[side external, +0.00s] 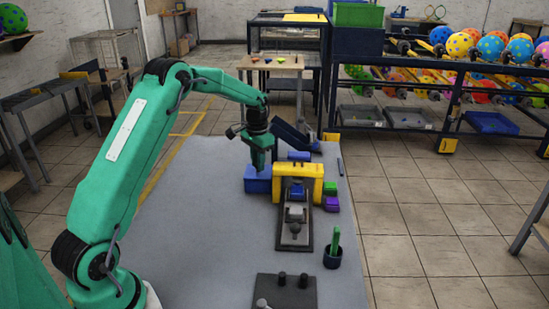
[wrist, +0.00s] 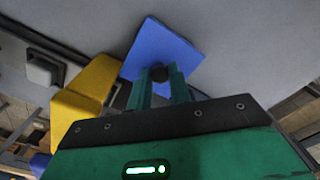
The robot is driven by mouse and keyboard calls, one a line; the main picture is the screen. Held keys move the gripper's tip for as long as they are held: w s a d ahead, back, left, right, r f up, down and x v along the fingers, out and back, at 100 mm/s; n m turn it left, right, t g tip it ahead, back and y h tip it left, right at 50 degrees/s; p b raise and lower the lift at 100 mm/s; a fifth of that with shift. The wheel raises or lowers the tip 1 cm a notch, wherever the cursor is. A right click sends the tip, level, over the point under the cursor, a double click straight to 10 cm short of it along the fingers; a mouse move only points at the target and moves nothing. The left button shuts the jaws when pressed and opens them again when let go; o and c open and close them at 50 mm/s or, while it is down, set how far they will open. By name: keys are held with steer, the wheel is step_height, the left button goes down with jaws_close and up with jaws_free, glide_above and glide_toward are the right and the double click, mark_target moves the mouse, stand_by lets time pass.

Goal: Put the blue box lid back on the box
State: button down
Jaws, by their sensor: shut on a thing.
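The blue lid (wrist: 165,45) is a flat square with a dark round knob (wrist: 158,72). My gripper (wrist: 160,78) is shut on this knob, one finger on each side, in the wrist view. In the side view my gripper (side external: 259,168) points down at the blue box (side external: 257,186), left of the yellow press. The lid is at or just above the box top there; I cannot tell whether it touches or is seated. In the wrist view the lid hides the box.
The yellow press (side external: 308,171) stands close to the right of the box and also shows in the wrist view (wrist: 82,95). A dark blue tilted tray (side external: 292,134) lies behind. A dark cup (side external: 332,261) with a green handle stands front right. The grey table (side external: 200,240) is clear at left.

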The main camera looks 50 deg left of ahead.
steer(key=shift+f, duration=0.15)
steer(key=c, duration=1.2)
jaws_free()
steer(key=shift+r, duration=3.95)
steer(key=shift+r, duration=0.1)
